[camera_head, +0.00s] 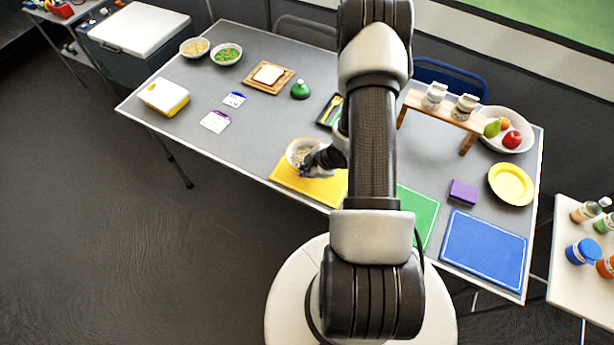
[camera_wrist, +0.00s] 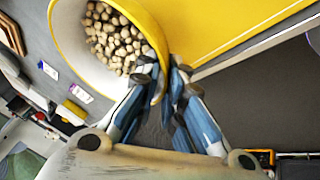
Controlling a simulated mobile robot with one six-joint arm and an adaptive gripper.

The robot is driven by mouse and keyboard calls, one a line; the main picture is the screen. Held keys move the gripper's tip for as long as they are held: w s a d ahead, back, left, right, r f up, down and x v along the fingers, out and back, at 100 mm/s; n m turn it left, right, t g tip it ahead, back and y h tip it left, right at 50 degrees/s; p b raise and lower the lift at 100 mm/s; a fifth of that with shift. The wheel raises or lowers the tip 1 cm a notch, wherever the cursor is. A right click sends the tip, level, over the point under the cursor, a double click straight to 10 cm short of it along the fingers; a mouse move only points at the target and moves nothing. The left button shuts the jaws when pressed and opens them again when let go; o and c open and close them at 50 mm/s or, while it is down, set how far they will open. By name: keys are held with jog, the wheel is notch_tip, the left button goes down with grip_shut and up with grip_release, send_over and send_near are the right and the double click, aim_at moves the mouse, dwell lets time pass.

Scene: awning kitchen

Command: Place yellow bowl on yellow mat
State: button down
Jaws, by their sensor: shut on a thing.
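The yellow bowl (camera_head: 293,146) has a pale inside and holds small beige pieces. In the wrist view the bowl (camera_wrist: 160,30) is tilted in the picture, with its yellow wall towards the mat. My gripper (camera_head: 309,165) is shut on the bowl's near rim, and its fingers (camera_wrist: 162,78) pinch the wall in the wrist view. The yellow mat (camera_head: 283,179) lies at the table's front edge and also shows in the wrist view (camera_wrist: 225,28). The bowl is over the mat's far left part. I cannot tell whether it touches the mat. My arm hides the mat's right side.
A black tray with yellow cutlery (camera_head: 328,112) lies just behind the bowl. A green mat (camera_head: 420,212) and a blue mat (camera_head: 485,243) lie to the right. A green bottle (camera_head: 300,90) and a bread board (camera_head: 267,85) stand farther back.

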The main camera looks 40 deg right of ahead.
jog(key=shift+f+b, duration=0.35)
jog(key=shift+f, duration=1.25)
jog(key=shift+f, duration=0.1)
jog(key=c, duration=1.7)
grip_release()
